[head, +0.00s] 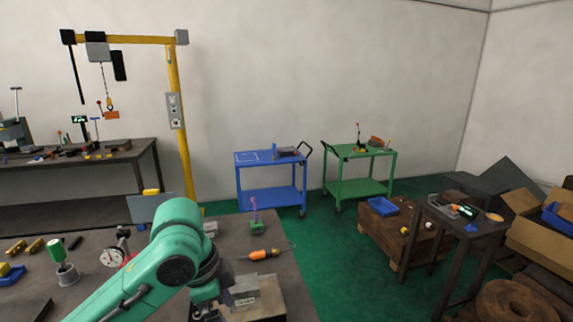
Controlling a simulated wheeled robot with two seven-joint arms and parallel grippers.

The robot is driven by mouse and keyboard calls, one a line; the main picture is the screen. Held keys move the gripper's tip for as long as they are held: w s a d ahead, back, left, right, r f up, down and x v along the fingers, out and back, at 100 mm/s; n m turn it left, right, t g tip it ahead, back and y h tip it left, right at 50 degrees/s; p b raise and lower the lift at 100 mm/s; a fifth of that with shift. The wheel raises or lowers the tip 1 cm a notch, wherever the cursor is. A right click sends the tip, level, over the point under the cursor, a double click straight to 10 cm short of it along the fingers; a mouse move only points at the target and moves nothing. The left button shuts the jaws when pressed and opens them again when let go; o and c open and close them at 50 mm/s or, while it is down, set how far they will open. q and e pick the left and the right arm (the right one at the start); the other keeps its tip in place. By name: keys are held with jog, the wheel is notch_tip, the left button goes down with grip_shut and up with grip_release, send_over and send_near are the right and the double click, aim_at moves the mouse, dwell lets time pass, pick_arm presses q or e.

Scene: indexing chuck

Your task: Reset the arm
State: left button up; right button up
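My green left arm (135,275) comes in from the lower left, bends over the workbench (285,255) and points down. Its dark wrist and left gripper (207,310) are at the bottom edge, beside a grey metal block (243,290) on a light box-like base (268,304). The fingers are cut off or hidden, so I cannot tell whether they are open or touching anything. My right gripper is not in view. The arm covers part of the bench, and I cannot make out the chuck clearly.
A dial gauge (111,257), a grey cup with a green-handled tool (66,272) and an orange-handled tool (262,254) are on the bench. A yellow hoist post (181,140) stands behind. A blue cart (270,199) and a green cart (357,188) stand farther back. Green floor (340,270) is clear right of the bench.

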pick_arm(q)
notch_tip(320, 180, down, 11)
jog(key=s+d+n+t+h, duration=0.2)
jog(key=n, duration=0.3)
jog(key=s+a+f+n+y, duration=0.2)
jog(key=s+a+f+n, duration=0.25)
jog(key=a, duration=0.25)
jog(key=s+a+f+n+y, duration=0.2)
jog(key=s+a+f+n, duration=0.1)
jog(key=s+a+f, duration=0.4)
notch_tip(320, 180, down, 21)
jog(key=s, duration=0.2)
jog(key=s+a+f+g, duration=0.1)
jog(key=s+a+f, duration=0.2)
jog(key=s+f, duration=1.1)
jog(key=shift+s+a+f+g, duration=0.15)
jog(key=shift+s+f+g, duration=0.25)
jog(key=shift+s, duration=0.7)
